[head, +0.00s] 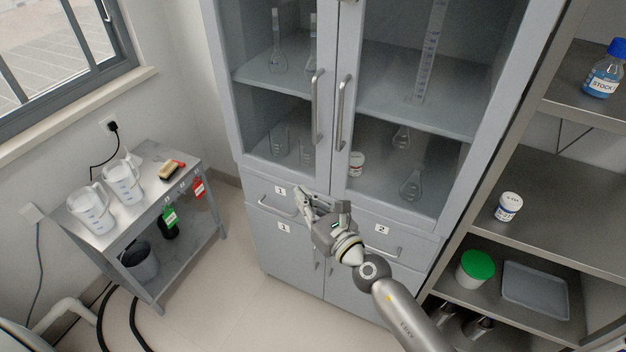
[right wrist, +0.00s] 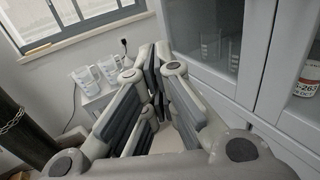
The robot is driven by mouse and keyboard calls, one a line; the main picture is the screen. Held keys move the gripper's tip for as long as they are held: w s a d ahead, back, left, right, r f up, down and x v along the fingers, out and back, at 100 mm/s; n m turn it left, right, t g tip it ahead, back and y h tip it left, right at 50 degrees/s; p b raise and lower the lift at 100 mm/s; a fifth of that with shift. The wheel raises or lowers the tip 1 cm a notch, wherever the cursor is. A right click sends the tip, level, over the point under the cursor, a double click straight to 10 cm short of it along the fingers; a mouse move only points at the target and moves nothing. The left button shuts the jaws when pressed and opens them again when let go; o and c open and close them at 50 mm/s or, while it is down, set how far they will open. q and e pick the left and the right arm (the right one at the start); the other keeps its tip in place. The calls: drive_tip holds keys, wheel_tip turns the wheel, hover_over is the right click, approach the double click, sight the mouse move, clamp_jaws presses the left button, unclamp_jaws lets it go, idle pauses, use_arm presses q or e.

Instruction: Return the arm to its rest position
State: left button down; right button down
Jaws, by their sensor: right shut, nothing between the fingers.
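My right gripper (head: 308,200) is shut and empty in the head view. It is in front of the grey cabinet (head: 262,172), at the height of the drawers, near the drawer handle marked 1. The wrist and forearm run down to the lower right. In the right wrist view the right gripper's fingers (right wrist: 158,85) are together with nothing between them. I cannot tell from these views whether the fingers touch the cabinet. My left gripper is not in view.
The cabinet's glass doors and drawers are closed. A steel table (head: 150,205) with two measuring jugs (head: 122,180) stands at the left. Open shelves at the right hold a blue-capped bottle (head: 604,72), a green-lidded tub (head: 475,268) and a tray (head: 535,288). The floor between table and cabinet is clear.

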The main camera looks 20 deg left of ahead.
drive_tip(key=s+d+f+m+h+b, duration=0.1)
drive_tip(key=s+d+f+m+h, duration=0.2)
drive_tip(key=d+f+m, duration=0.7)
drive_tip(key=s+d+f+m+g+h, duration=0.1)
drive_tip(key=s+d+f+m+h, duration=0.45)
drive_tip(key=f, duration=0.85)
drive_tip(key=s+d+f+m+h+b, duration=0.1)
drive_tip(key=d+f+m+h, duration=0.1)
drive_tip(key=d+f+m, duration=0.8)
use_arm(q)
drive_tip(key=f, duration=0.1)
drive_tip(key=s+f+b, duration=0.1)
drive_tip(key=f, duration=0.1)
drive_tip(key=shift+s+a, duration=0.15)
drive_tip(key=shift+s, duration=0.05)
use_arm(e)
drive_tip(key=s+d+f+m+g+h, duration=0.1)
drive_tip(key=s+d+f+m+g, duration=0.2)
drive_tip(key=s, duration=0.9)
drive_tip(key=s+d+f+m+g+h, duration=0.1)
drive_tip(key=s+d+f+m+g, duration=0.2)
drive_tip(key=s+d+f+m, duration=0.4)
drive_tip(key=s+d+f+m+g+h, duration=0.1)
drive_tip(key=s+d+f+m+g, duration=0.2)
drive_tip(key=s, duration=1.6)
wheel_tip(320, 180, down, 9)
drive_tip(key=d+m, duration=0.2)
drive_tip(key=m, duration=0.3)
drive_tip(key=shift+f+h, duration=0.15)
drive_tip(key=shift+h, duration=0.2)
